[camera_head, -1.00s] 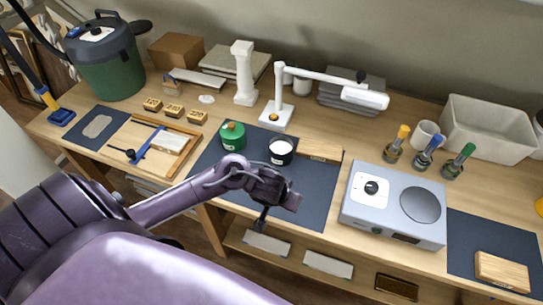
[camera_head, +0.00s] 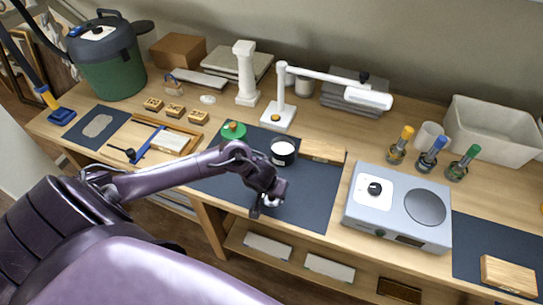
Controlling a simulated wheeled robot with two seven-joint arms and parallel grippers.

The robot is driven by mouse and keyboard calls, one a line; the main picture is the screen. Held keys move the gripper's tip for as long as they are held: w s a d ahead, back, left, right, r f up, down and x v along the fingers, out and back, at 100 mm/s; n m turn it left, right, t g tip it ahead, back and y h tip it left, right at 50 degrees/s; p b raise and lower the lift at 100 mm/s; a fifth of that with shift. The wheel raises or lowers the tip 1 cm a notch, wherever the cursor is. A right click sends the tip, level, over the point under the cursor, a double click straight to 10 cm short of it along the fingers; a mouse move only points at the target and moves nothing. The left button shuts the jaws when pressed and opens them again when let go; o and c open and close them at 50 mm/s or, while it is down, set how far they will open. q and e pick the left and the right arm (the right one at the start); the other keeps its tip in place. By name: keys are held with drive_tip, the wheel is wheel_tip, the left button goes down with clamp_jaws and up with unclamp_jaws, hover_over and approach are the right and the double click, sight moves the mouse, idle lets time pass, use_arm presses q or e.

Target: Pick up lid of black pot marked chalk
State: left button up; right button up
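The black pot (camera_head: 283,158) stands on the dark mat (camera_head: 315,200) in the middle of the bench. Its top looks white inside a dark rim; I cannot tell lid from contents, and no chalk marking is readable. The green pot (camera_head: 233,130) is to its left, its lower part hidden by my arm. My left gripper (camera_head: 267,203) is over the mat, in front of the black pot and apart from it. A small pale thing shows at its fingers; I cannot tell whether it is held. My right gripper is not in view.
A white lamp (camera_head: 282,90) stands behind the pots, its arm reaching right. A wooden block (camera_head: 322,151) is right of the black pot. A grey hotplate device (camera_head: 397,210) stands further right. The mat's right part is clear.

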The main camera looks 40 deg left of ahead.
use_arm(q)
drive_tip(key=shift+f, duration=0.1)
drive_tip(key=shift+c, duration=0.2)
drive_tip(key=c, duration=1)
